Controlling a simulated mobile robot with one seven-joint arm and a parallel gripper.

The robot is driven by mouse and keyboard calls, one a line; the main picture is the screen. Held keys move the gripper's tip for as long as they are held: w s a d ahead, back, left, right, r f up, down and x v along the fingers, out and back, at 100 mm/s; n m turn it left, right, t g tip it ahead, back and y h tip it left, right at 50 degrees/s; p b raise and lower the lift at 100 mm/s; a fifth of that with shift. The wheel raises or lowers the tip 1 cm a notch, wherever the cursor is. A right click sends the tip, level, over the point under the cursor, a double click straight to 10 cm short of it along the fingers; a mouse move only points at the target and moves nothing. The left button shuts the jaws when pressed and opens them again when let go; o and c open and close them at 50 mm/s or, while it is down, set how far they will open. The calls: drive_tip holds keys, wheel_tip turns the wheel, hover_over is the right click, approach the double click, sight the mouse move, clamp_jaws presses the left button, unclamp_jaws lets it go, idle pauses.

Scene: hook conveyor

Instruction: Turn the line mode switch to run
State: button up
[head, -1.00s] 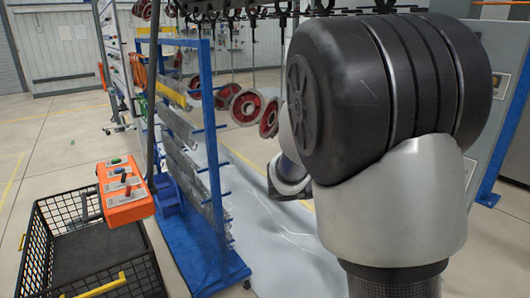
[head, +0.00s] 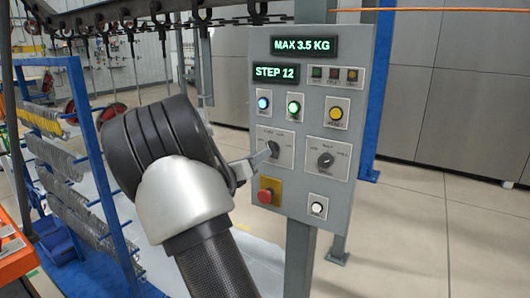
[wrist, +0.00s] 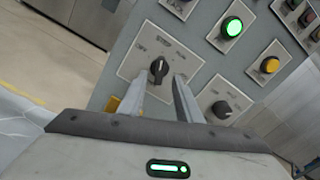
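A grey control panel (head: 338,84) stands at centre right in the head view. It carries two black rotary switches on grey plates: a left one (head: 272,148) and a right one (head: 325,160). My gripper (head: 262,155) is at the left switch, reaching in from the left. In the wrist view my two fingers (wrist: 160,80) are apart. The left switch (wrist: 158,68) shows between and just beyond their tips, with its pointer near upright. The right switch (wrist: 221,109) is to the right, outside the fingers.
A red emergency button (head: 268,191) is just below the left switch. Lit blue, green and yellow buttons (head: 336,113) sit above, a white one (head: 318,207) below. A blue rack (head: 95,165) with hanging metal parts stands left. The floor at right is clear.

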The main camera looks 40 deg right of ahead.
sight(272, 148)
drive_tip(key=shift+x, duration=2.4)
clamp_jaws()
